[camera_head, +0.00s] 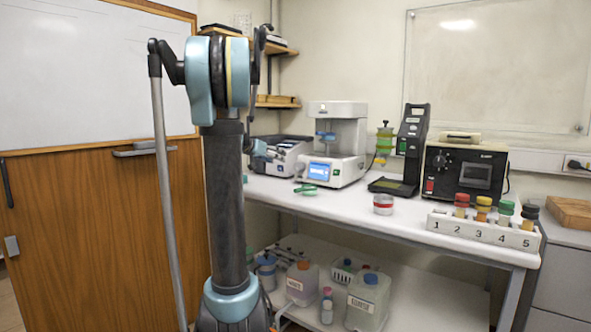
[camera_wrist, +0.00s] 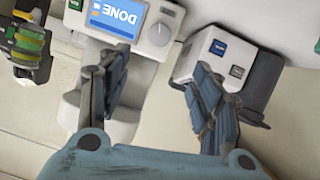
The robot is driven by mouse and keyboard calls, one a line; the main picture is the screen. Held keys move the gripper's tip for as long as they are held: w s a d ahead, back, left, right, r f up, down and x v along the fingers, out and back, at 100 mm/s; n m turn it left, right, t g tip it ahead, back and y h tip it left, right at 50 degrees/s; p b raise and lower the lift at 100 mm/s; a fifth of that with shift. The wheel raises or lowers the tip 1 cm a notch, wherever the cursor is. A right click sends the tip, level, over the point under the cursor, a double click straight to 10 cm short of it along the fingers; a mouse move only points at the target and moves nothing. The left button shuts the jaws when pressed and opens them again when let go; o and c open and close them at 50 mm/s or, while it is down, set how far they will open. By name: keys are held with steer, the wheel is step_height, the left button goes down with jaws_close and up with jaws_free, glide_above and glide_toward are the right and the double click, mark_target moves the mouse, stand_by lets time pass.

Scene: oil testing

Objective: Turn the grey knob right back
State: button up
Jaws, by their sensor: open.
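The grey knob (camera_wrist: 160,33) is a round dial on the white front panel, beside a lit blue screen (camera_wrist: 113,17) that reads DONE upside down in the wrist view. My gripper (camera_wrist: 155,68) is open and empty, its two blue-padded fingers apart. The knob shows just beyond the gap between the fingertips, and I see no contact. In the head view the white machine (camera_head: 345,135) with the lit screen stands on the bench. The knob is too small to make out clearly there. My gripper (camera_head: 262,152) is partly hidden behind my arm, left of this machine.
A second white machine (camera_head: 285,160) stands close on the left. A green item (camera_head: 305,188) lies in front. A black stand (camera_head: 410,150), a dark tester (camera_head: 465,170), a red-banded tin (camera_head: 383,204) and a numbered rack (camera_head: 480,232) are to the right.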

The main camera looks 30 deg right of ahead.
mark_target(297, 166)
steer(key=x, duration=1.7)
steer(key=shift+a, duration=0.1)
steer(key=c, duration=1.1)
